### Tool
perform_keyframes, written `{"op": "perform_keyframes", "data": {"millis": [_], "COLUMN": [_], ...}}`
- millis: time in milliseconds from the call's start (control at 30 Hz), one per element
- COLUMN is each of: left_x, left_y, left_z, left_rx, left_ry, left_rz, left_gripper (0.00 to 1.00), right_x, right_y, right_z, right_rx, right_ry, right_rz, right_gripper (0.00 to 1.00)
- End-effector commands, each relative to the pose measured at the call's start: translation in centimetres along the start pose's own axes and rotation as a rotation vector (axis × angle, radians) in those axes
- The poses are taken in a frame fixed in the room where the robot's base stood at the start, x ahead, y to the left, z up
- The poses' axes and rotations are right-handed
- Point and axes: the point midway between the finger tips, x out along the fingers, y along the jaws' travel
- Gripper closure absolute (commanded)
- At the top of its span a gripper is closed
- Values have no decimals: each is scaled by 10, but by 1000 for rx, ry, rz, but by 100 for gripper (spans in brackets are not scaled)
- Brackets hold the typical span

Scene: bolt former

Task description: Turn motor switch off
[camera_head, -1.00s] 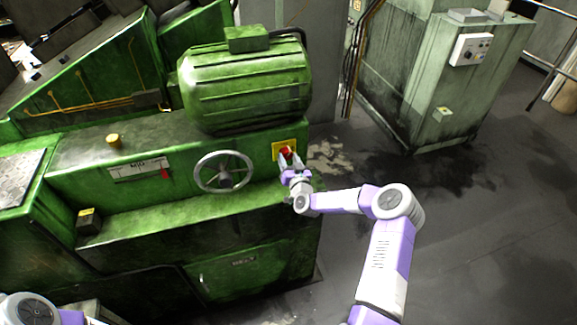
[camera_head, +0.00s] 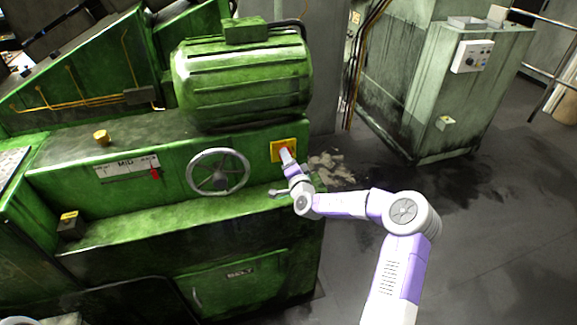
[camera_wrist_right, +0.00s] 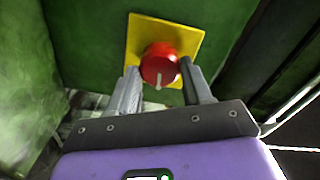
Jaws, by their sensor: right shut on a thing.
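The motor switch is a round red knob (camera_wrist_right: 160,62) with a pale pointer mark, which points down in the right wrist view. It sits on a yellow square plate (camera_head: 279,152) on the green machine's front, below the green motor (camera_head: 245,82). My right gripper (camera_head: 288,156) is at this switch. In the right wrist view my right gripper (camera_wrist_right: 159,68) has one grey finger on each side of the knob and is shut on it. In the head view the gripper hides most of the knob.
A spoked handwheel (camera_head: 218,173) is left of the switch. A small lever handle (camera_head: 278,192) sits below it. A green ledge (camera_head: 150,235) runs along the machine front. A grey-green cabinet (camera_head: 430,90) stands to the right, with open floor (camera_head: 500,230) before it.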

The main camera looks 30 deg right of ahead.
Motion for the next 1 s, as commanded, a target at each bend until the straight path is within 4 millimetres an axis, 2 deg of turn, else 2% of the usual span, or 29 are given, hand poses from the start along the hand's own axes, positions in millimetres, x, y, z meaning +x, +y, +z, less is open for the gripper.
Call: {"op": "perform_keyframes", "data": {"millis": [100,400,900,933,1000], "left_x": [8,15,15,15,15], "left_y": [-3,-6,-6,-6,-6], "left_z": [0,-1,-1,-1,-1], "left_rx": [0,0,0,0,0], "left_ry": [0,0,0,0,0], "left_rz": [0,0,0,0,0], "left_gripper": [57,57,57,57,57], "right_x": [0,0,0,0,0], "right_y": [2,1,0,0,0], "right_z": [1,1,1,1,1], "right_rx": [65,157,174,175,174], "right_ry": [-1,-2,-2,-2,-2], "right_rz": [0,1,2,1,1], "right_gripper": [81,81,81,46,35]}}
